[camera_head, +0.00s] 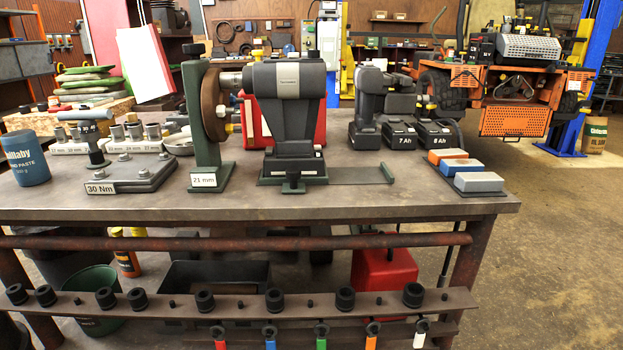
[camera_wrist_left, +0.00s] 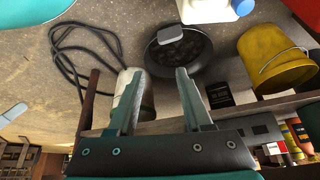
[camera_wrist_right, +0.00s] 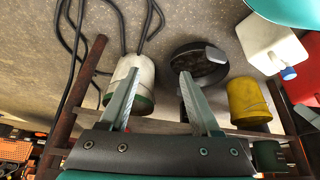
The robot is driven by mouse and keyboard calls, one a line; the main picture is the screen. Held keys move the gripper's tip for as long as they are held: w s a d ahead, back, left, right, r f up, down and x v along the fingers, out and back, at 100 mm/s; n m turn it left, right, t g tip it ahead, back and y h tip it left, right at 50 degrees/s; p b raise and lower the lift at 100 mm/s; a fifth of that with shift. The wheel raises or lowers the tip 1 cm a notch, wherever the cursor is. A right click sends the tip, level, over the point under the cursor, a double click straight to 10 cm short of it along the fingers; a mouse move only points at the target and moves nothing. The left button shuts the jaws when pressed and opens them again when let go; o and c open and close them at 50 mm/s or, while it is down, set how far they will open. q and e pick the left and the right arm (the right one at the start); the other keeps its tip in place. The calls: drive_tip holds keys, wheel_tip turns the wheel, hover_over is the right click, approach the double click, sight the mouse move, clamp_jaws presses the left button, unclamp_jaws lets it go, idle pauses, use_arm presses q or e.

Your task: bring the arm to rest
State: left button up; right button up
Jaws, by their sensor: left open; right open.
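My left gripper (camera_wrist_left: 158,100) shows in the left wrist view with its two fingers apart and nothing between them. My right gripper (camera_wrist_right: 158,100) shows in the right wrist view, also with fingers apart and empty. Neither gripper nor arm shows in the head view. Behind the fingers in both wrist views lie a dark round pan (camera_wrist_right: 200,65) and a white and green container (camera_wrist_right: 132,80) on the floor. Both grippers are clear of these things, and neither touches anything.
A workbench (camera_head: 350,205) fills the front, holding a dark power tool (camera_head: 288,100) at a green stand (camera_head: 207,130), batteries (camera_head: 435,134) and coloured blocks (camera_head: 478,181). A socket rail (camera_head: 240,309) runs along its front. An orange mower (camera_head: 515,90) stands back right.

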use_arm(q)
drive_tip(key=s+a+f+g+p, duration=0.1)
drive_tip(key=s+a+f+p, duration=0.2)
drive_tip(key=s, duration=0.4)
drive_tip(key=s+a+f+g+y+p, duration=0.1)
drive_tip(key=s+a+f+g+p, duration=0.1)
drive_tip(key=s+a+p, duration=0.3)
drive_tip(key=s+f, duration=0.1)
drive_tip(key=s, duration=0.1)
drive_tip(key=shift+s+f+y, duration=0.25)
drive_tip(key=shift+s+y, duration=0.05)
drive_tip(key=shift+s, duration=0.1)
use_arm(e)
drive_tip(key=s+d+f+g, duration=0.1)
drive_tip(key=s+d+f, duration=0.2)
drive_tip(key=s, duration=0.4)
drive_tip(key=s+d+f+g+h, duration=0.1)
drive_tip(key=s+d+f+g, duration=0.1)
drive_tip(key=s+d, duration=0.3)
drive_tip(key=s+f, duration=0.1)
drive_tip(key=s, duration=0.1)
drive_tip(key=shift+s+f+h, duration=0.25)
drive_tip(key=shift+s+h, duration=0.05)
drive_tip(key=shift+s, duration=0.1)
use_arm(q)
drive_tip(key=shift+a, duration=0.1)
use_arm(e)
drive_tip(key=shift+s, duration=0.1)
